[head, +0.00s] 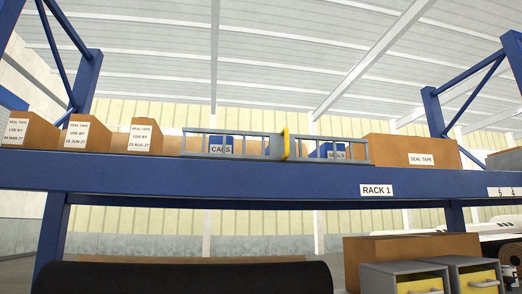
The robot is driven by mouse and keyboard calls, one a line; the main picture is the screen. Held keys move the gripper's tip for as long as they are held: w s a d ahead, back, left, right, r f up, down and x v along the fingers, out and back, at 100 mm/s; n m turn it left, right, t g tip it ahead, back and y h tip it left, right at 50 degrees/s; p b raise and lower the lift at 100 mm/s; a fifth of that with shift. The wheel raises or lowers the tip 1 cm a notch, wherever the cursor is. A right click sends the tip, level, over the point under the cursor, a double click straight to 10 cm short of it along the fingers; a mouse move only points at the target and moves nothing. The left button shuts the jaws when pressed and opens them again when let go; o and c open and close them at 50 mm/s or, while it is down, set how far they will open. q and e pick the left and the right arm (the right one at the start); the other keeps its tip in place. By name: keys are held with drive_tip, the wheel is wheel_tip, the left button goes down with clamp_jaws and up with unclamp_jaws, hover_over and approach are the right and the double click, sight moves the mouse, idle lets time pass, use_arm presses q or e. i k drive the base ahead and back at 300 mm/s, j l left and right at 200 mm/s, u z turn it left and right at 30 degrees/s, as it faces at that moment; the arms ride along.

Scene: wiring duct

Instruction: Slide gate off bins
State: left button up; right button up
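A grey ladder-like gate (250,147) with a yellow upright handle (286,144) stands along the front of the blue rack shelf, a little right of the middle in the head view. Behind its bars are two blue bins, one labelled CAPS (221,146) and one whose label, partly covered by the gate, seems to read SEALS (335,151). The gate spans the front of both bins. Its right end meets the large SEAL TAPE box. Neither of my grippers shows in this view.
Several cardboard SEAL TAPE boxes (86,134) stand left of the gate, and a large one (410,151) stands right of it. The blue shelf beam (200,180) carries a RACK 1 label. Below are grey boxes with yellow fronts (418,284) and a dark rounded shape at the bottom.

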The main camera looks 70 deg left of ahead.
sight(282, 145)
drive_tip(key=u, duration=1.85)
